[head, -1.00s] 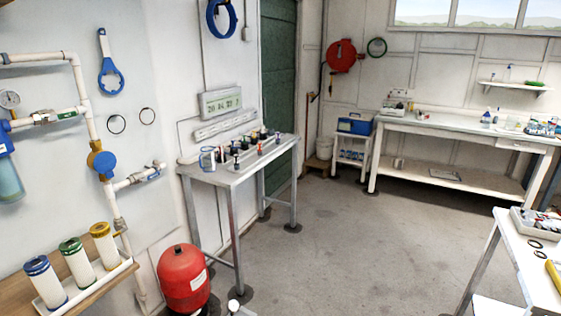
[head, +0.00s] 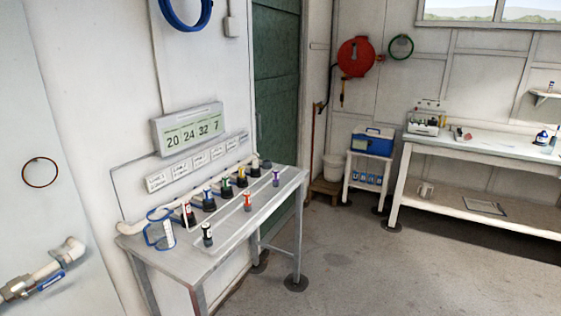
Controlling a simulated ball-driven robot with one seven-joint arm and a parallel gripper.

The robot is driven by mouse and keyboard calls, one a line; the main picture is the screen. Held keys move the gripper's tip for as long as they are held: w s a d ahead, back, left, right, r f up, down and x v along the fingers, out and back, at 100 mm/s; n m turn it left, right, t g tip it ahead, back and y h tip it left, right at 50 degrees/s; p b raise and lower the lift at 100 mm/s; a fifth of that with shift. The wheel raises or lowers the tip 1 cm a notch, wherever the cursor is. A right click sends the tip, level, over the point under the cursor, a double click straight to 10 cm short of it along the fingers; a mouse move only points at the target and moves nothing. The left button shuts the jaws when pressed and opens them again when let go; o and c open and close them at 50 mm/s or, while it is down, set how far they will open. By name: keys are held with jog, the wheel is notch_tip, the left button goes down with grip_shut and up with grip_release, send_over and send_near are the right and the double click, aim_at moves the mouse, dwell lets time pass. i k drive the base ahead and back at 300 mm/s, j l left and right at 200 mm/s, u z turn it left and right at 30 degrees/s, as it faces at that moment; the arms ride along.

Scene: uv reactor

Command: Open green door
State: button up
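The green door (head: 274,85) stands in the left wall, just beyond the metal table, seen at a steep angle. It looks shut. Its lower part is partly hidden behind the table and the things on it. I cannot make out a handle. My gripper is not in view.
The metal table (head: 185,272) with several probes, a jug (head: 160,230) and a display (head: 188,129) above it stands before the door along the left wall. A small stand (head: 368,178) with a blue box (head: 372,141) and a white bench (head: 480,152) are at the back. The floor (head: 370,265) right of the table is clear.

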aim_at(275, 36)
jog(key=i, duration=4.15)
